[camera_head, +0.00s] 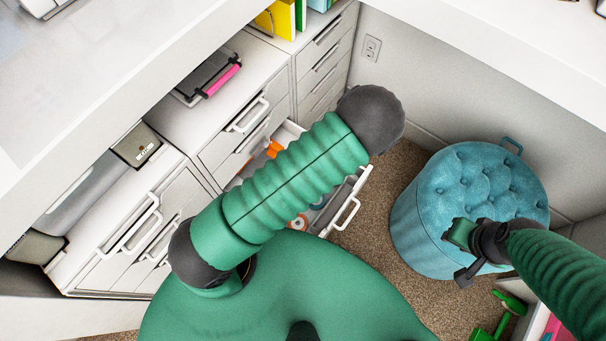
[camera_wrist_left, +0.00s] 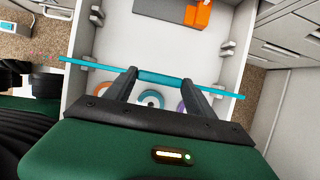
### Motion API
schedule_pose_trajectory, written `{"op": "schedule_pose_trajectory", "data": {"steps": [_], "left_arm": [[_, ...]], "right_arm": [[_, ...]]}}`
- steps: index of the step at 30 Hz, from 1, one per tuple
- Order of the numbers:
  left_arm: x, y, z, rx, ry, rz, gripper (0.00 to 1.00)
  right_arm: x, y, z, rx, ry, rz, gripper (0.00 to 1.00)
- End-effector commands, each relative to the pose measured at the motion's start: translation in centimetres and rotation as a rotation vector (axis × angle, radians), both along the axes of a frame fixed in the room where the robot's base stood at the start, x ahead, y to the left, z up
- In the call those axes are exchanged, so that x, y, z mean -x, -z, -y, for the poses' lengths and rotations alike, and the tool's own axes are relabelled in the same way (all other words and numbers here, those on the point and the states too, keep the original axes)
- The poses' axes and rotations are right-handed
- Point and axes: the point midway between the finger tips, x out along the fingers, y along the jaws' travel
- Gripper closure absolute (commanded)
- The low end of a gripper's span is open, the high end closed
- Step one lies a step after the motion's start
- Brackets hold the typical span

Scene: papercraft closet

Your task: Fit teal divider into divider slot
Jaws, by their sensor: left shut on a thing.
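In the left wrist view the teal divider (camera_wrist_left: 88,65) is a thin strip seen nearly edge-on, with a thicker middle. My left gripper (camera_wrist_left: 160,77) is shut on that middle part. The divider spans the open drawer (camera_wrist_left: 150,50), and both ends overlap or pass its side walls in the picture. Pale slot brackets show on the left wall (camera_wrist_left: 96,15) and right wall (camera_wrist_left: 228,47). I cannot tell the divider's height above them. In the head view my left arm hides this gripper and the divider. My right gripper (camera_head: 472,250) is in front of the teal ottoman; its jaw state is unclear.
The drawer (camera_head: 346,205) also shows in the head view, partly behind my arm. It holds an orange item (camera_wrist_left: 198,14) and several tape rolls (camera_wrist_left: 150,98). White cabinets stand at left. Carpet (camera_head: 375,190) lies between drawer and ottoman (camera_head: 420,215). Green objects (camera_head: 500,318) lie at lower right.

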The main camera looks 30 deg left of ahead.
Motion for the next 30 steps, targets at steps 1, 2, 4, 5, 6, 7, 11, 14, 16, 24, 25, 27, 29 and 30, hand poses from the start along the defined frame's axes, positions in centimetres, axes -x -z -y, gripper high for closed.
{"op": "schedule_pose_trajectory", "data": {"steps": [1, 2, 4, 5, 6, 7, 11, 14, 16, 24, 25, 27, 29, 30], "left_arm": [[-0.01, -0.01, 0.0, 0.0, 0.0, 0.0, 0.76], [-0.01, -0.01, 0.0, 0.0, 0.0, 0.0, 0.76], [0.0, -0.05, 0.0, 0.0, 0.0, 0.0, 0.76], [0.0, -0.09, -0.01, 0.0, 0.0, 0.0, 0.76], [0.01, -0.12, -0.01, -0.001, 0.0, 0.0, 0.76], [0.02, -0.12, -0.01, -0.001, 0.001, -0.001, 0.76], [0.01, -0.01, -0.01, -0.001, 0.0, 0.0, 0.76], [0.0, -0.01, -0.01, -0.001, 0.0, 0.0, 0.76], [-0.01, -0.01, 0.0, 0.0, 0.0, 0.0, 0.76], [-0.01, -0.12, 0.01, -0.001, 0.001, 0.0, 0.76], [-0.02, -0.14, 0.01, -0.001, 0.001, 0.0, 0.76], [-0.04, -0.11, 0.02, 0.0, 0.001, 0.0, 0.76], [-0.05, -0.05, 0.02, 0.0, 0.0, 0.001, 0.76], [-0.05, -0.02, 0.02, 0.0, 0.0, 0.001, 0.76]], "right_arm": [[0.0, 0.0, 0.0, 0.0, 0.0, 0.0, 0.68], [0.0, 0.0, 0.0, 0.0, 0.0, 0.0, 0.68], [0.0, -0.09, 0.0, 0.0, 0.0, 0.0, 0.68], [0.0, -0.17, 0.0, 0.0, 0.0, 0.0, 0.68], [0.0, -0.3, 0.0, 0.0, 0.0, 0.0, 0.68], [0.0, -0.38, 0.0, 0.0, 0.0, 0.0, 0.68], [0.0, -0.36, 0.0, 0.0, 0.0, 0.0, 0.68], [0.0, -0.35, 0.0, 0.0, 0.0, 0.0, 0.68], [0.0, -0.35, 0.0, 0.0, 0.0, 0.0, 0.68], [0.0, -0.62, 0.0, 0.0, 0.0, 0.0, 0.68], [0.0, -0.7, 0.0, 0.0, 0.0, 0.0, 0.68], [0.0, -0.77, 0.0, 0.0, 0.0, 0.0, 0.68], [0.0, -0.72, 0.0, 0.0, 0.0, 0.0, 0.68], [0.0, -0.7, 0.0, 0.0, 0.0, 0.0, 0.68]]}}
